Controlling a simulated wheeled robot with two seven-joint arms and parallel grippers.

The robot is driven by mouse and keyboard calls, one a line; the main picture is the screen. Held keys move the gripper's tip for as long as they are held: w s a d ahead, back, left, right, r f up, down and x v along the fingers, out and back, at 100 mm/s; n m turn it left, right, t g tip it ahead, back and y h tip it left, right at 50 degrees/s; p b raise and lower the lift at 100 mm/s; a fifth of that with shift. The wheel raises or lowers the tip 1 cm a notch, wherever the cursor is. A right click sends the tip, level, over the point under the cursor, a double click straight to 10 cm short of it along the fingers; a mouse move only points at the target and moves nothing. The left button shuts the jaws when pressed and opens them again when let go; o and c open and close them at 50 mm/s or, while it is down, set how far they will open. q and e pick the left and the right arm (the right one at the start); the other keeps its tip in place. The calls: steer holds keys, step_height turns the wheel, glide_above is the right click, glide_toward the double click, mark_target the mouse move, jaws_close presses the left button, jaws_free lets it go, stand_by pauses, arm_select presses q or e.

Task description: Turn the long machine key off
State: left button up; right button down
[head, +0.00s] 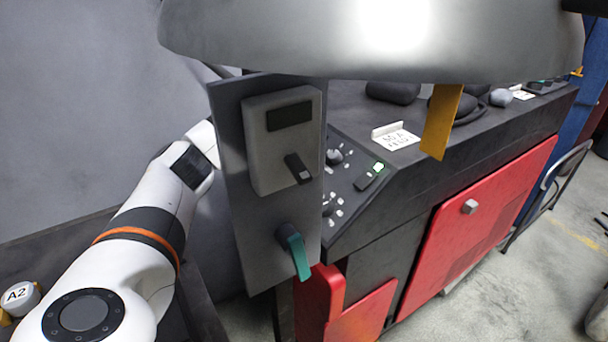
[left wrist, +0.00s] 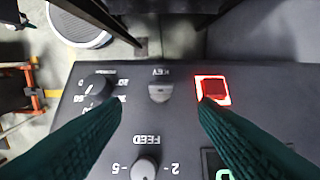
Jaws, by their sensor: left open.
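In the left wrist view, a grey key (left wrist: 159,93) sits in the switch marked KEY on a dark control panel (left wrist: 183,150). The lettering appears upside down. My left gripper (left wrist: 160,106) is open, its two dark teal fingers apart on either side of the key, touching nothing that I can make out. The key's length and exact turn are hard to tell. In the head view my left arm passes behind an upright grey plate (head: 235,190), which hides its gripper. My right gripper is in neither view.
Close to the key are a red-lit button (left wrist: 213,90), a dial (left wrist: 96,88) and a FEED knob (left wrist: 145,168). In the head view, the plate carries a box with a black lever (head: 298,168) and a teal handle (head: 298,255). A red-doored machine (head: 480,205) stands behind.

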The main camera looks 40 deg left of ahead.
arm_select(q)
step_height(320, 180, down, 4)
steer(key=shift+r, duration=0.1)
steer(key=shift+w+f+p, duration=0.1)
steer(key=shift+f+p, duration=0.45)
steer(key=shift+f, duration=1.95)
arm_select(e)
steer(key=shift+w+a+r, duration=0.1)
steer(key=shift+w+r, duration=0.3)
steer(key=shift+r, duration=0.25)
arm_select(q)
steer(key=c, duration=1)
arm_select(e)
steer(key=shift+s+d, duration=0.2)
